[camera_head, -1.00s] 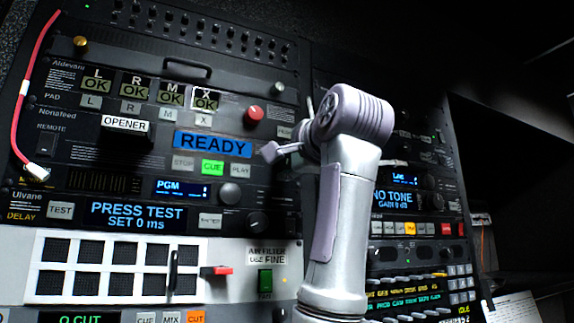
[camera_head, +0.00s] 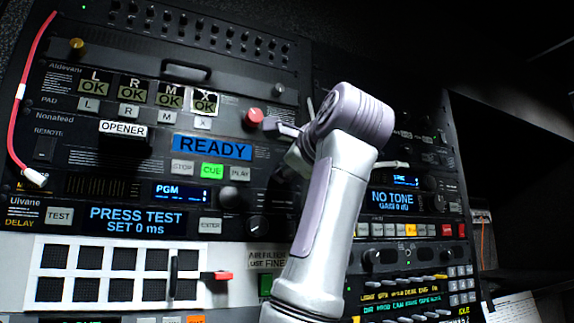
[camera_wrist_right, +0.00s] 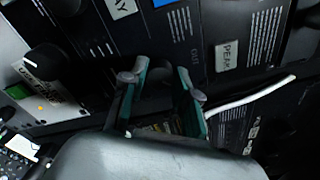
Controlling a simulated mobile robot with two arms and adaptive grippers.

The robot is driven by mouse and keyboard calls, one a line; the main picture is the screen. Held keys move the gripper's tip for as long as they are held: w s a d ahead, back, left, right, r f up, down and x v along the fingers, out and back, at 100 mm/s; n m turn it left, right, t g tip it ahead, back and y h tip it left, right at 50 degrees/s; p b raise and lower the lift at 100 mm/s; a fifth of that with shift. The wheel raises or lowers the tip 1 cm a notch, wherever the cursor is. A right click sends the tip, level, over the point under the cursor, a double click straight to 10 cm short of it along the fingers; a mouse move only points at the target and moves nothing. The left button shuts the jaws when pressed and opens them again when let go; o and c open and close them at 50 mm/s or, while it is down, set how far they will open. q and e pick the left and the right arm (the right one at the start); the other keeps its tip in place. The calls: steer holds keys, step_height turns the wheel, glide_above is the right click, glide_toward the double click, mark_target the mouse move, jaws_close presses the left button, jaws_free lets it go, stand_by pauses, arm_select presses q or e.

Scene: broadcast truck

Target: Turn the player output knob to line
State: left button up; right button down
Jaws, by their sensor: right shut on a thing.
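The player panel in the head view has a blue READY display (camera_head: 212,147) and STOP, lit green CUE and PLAY buttons (camera_head: 211,171) below it. My right gripper (camera_wrist_right: 162,86) has its two green-sided fingers on either side of a dark round knob (camera_wrist_right: 155,73) beside an OUT label, in the wrist view. I take this for the player output knob; its pointer and setting are too dark to read. In the head view my right arm covers this knob and most of the gripper. My left gripper is not in view.
Another black knob (camera_wrist_right: 43,61) stands at left in the wrist view. A red cable (camera_head: 18,100) hangs at far left.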

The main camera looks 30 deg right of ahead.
steer(key=shift+w+f, duration=0.1)
steer(key=shift+f, duration=0.1)
steer(key=c, duration=0.9)
jaws_free()
steer(key=shift+o, duration=0.2)
steer(key=shift+r, duration=0.1)
steer(key=s+a, duration=0.1)
steer(key=s, duration=1.1)
steer(key=shift+a, duration=0.1)
